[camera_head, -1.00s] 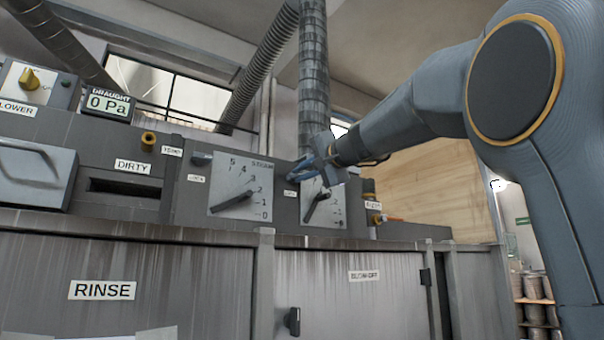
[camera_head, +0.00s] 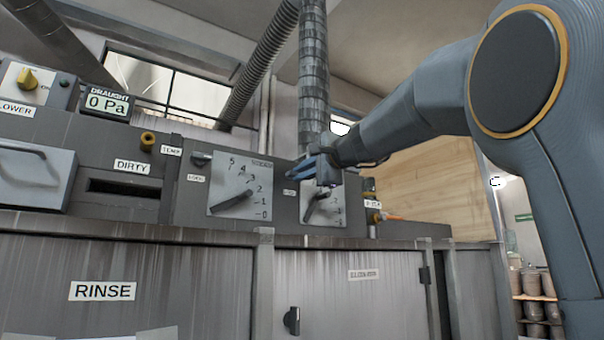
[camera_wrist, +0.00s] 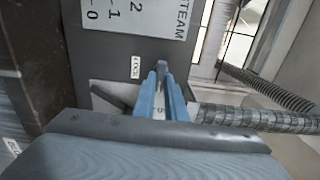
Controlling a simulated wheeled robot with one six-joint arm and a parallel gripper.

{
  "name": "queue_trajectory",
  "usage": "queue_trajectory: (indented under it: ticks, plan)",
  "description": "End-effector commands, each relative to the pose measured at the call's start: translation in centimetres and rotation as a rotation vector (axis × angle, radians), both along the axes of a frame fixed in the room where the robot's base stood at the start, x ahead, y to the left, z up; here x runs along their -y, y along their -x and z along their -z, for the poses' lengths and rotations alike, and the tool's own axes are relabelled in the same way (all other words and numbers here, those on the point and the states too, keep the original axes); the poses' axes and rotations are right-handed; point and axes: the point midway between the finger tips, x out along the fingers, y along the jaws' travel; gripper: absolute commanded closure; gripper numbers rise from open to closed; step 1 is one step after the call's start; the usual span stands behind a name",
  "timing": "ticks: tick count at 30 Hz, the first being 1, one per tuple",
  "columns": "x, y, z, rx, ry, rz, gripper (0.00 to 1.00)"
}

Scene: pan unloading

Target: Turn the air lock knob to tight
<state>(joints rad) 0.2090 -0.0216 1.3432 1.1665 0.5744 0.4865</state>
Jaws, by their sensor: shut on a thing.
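My gripper (camera_head: 303,168) is at the upper left of the right-hand dial plate (camera_head: 330,215) in the head view. Its blue fingers (camera_wrist: 160,85) are closed together beside a small lock label (camera_wrist: 136,66) in the wrist view. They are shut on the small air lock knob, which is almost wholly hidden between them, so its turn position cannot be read. The lock label also shows in the head view (camera_head: 289,193), just below the fingers.
The larger steam dial plate (camera_head: 240,187) is just left, with its own small lock knob (camera_head: 201,159). Orange and brass fittings (camera_head: 376,216) lie right of my gripper.

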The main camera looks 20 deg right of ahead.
Motion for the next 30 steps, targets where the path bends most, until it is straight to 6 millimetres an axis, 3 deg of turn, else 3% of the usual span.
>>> queue_trajectory:
  ticks: [6, 7, 10, 20, 30]
  plan:
    - [0.0, 0.0, 0.0, 0.000, -0.002, 0.000, 1.00]
    - [0.0, 0.0, 0.0, 0.000, -0.002, 0.000, 0.84]
    - [0.0, 0.0, 0.0, 0.000, -0.001, 0.000, 0.70]
    - [0.1, 0.3, 0.0, 0.001, 0.000, 0.001, 0.70]
    - [1.7, 5.0, 0.1, 0.002, -0.001, 0.003, 0.70]
